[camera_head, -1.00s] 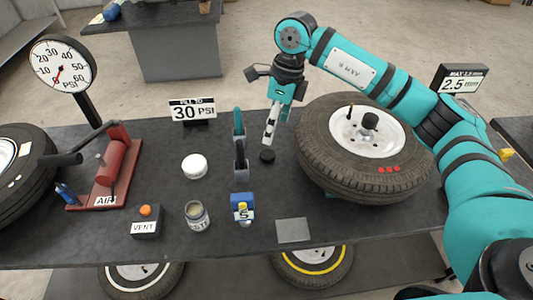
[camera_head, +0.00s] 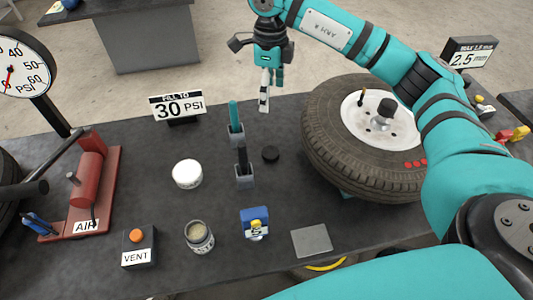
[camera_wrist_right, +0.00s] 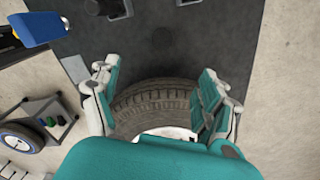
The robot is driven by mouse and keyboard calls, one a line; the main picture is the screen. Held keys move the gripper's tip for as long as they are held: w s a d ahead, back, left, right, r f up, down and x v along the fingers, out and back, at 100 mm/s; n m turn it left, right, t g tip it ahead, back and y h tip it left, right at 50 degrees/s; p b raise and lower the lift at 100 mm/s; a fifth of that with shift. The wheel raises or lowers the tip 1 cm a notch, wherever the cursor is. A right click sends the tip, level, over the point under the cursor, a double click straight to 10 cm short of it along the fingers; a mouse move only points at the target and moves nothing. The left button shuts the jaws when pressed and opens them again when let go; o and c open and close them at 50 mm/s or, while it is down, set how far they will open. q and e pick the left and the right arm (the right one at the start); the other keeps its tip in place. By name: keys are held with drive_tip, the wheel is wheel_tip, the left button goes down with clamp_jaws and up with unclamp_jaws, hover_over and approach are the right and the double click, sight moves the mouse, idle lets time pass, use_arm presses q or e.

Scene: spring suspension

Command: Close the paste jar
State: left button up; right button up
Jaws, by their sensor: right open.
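The paste jar (camera_head: 199,237) stands upright and open near the table's front edge, with beige paste showing inside. A round white lid (camera_head: 187,174) lies flat on the table behind it, apart from the jar. My right gripper (camera_head: 270,90) is open and empty, above the table's far side, behind and to the right of the lid and jar. Its spread fingers also show in the right wrist view (camera_wrist_right: 160,98), with the tire seen past them. My left gripper is out of view.
A small black disc (camera_head: 270,153) lies beside the holders with a teal tool (camera_head: 235,118) and a black tool (camera_head: 243,162). The vent box (camera_head: 138,246), blue block (camera_head: 254,222) and grey plate (camera_head: 312,241) line the front.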

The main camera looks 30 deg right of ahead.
use_arm(q)
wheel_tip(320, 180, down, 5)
drive_tip(key=b, duration=0.4)
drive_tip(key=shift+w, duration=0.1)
use_arm(e)
wheel_tip(320, 180, down, 5)
drive_tip(key=shift+w+r, duration=0.1)
drive_tip(key=p, duration=0.3)
hover_over(269, 153)
wheel_tip(269, 153, down, 11)
drive_tip(key=shift+f, duration=0.2)
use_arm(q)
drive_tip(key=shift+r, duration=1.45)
use_arm(e)
drive_tip(key=shift+w+f, duration=0.1)
drive_tip(key=shift+f, duration=0.4)
